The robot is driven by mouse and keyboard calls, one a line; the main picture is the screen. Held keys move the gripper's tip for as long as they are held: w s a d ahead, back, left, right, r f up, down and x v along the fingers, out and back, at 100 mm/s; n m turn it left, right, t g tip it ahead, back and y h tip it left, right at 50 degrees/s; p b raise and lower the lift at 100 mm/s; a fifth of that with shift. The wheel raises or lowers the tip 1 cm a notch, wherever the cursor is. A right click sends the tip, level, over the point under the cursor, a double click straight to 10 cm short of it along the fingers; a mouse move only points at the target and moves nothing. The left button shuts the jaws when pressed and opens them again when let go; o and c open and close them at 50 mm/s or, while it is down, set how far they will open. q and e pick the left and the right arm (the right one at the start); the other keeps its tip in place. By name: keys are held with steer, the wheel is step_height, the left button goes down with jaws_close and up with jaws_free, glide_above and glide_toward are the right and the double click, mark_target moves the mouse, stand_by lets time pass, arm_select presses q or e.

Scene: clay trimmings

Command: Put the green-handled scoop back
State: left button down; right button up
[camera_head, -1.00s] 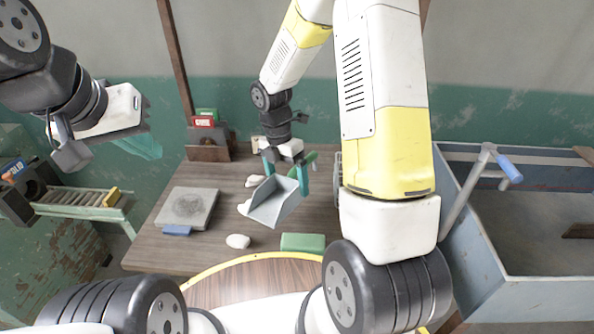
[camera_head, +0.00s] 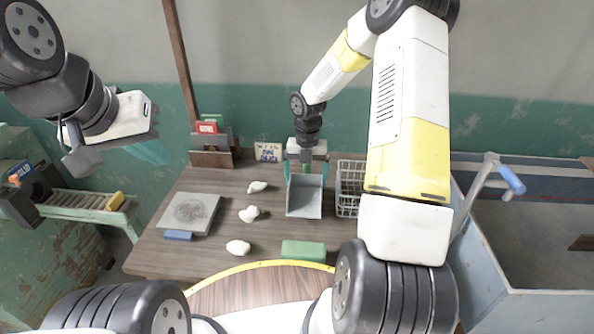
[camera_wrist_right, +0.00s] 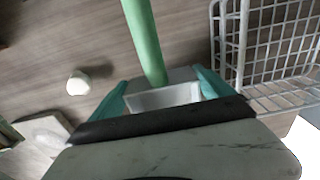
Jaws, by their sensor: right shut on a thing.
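The green-handled scoop has a grey square pan (camera_head: 304,203), seen in the head view over the back middle of the table. In the right wrist view its green handle (camera_wrist_right: 145,40) stretches away from my gripper. My right gripper (camera_head: 306,172) is shut on the scoop, with a teal finger on each side; it also shows in the right wrist view (camera_wrist_right: 163,95). I cannot tell how high the pan is above the table. My left gripper (camera_head: 150,150) hangs at the upper left, away from the table, its fingers partly hidden.
A white wire basket (camera_head: 349,188) stands right of the scoop. White clay lumps (camera_head: 249,214) lie to its left. A wooden holder (camera_head: 212,159) and a small card (camera_head: 268,151) stand behind.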

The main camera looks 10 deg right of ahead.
mark_target(306, 183)
step_height(306, 183, down, 3)
steer(key=shift+f, duration=0.15)
steer(key=o, duration=1.3)
step_height(306, 183, up, 12)
steer(key=shift+w+f, duration=0.1)
steer(key=shift+s+a+r+m+t+y, duration=0.35)
steer(key=shift+s+r+m+t, duration=0.75)
steer(key=shift+s+r+m, duration=3.5)
steer(key=shift+s+a+r+m+t+y, duration=0.4)
steer(key=shift+s+r+m+t, duration=0.7)
steer(key=shift+s+r+m, duration=3.5)
steer(key=shift+s+a+r+m+t+y, duration=0.35)
steer(key=shift+s+r+m+t, duration=0.9)
steer(key=shift+s+m, duration=3.7)
